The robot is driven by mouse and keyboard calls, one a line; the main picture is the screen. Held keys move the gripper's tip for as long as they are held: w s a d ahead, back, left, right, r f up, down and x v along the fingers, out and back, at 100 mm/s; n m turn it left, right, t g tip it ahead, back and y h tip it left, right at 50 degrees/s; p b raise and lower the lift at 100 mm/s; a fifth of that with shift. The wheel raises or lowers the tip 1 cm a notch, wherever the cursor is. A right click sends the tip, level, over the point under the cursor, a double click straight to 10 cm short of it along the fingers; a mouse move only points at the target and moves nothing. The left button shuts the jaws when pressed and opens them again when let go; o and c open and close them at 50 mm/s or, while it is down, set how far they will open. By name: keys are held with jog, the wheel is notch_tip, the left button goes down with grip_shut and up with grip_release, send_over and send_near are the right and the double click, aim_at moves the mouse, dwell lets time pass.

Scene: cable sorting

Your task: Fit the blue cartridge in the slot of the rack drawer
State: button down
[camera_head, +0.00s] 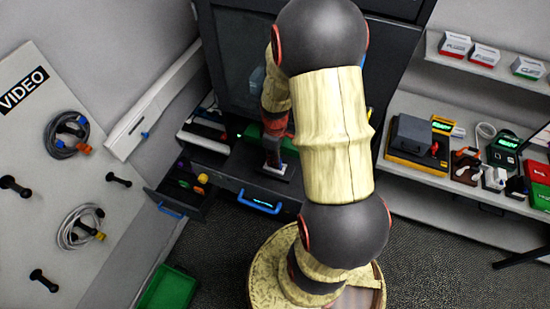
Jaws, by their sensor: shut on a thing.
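My gripper (274,158) is at the front of the dark rack (228,60), low over the open drawer (232,176) with a blue handle (260,205). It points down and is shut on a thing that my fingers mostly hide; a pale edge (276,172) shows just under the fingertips. I cannot make out whether this is the blue cartridge, or whether it is in a slot or above it. The slot itself is hidden by my gripper and arm.
A second open drawer (172,199) at left holds small coloured things. A green bin (168,289) stands on the floor. Cables hang on the left board (30,150). Shelves (420,185) at right hold boxes and devices. My arm covers the middle of the view.

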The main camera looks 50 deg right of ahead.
jog(key=shift+f+b, duration=0.5)
jog(key=shift+f, duration=0.15)
dwell(0.7)
dwell(0.3)
jog(key=c, duration=1.7)
grip_release()
jog(key=shift+c, duration=0.2)
jog(key=shift+o, duration=1.2)
jog(key=shift+o, duration=1.2)
jog(key=shift+r+p, duration=2.3)
jog(key=shift+r, duration=1.25)
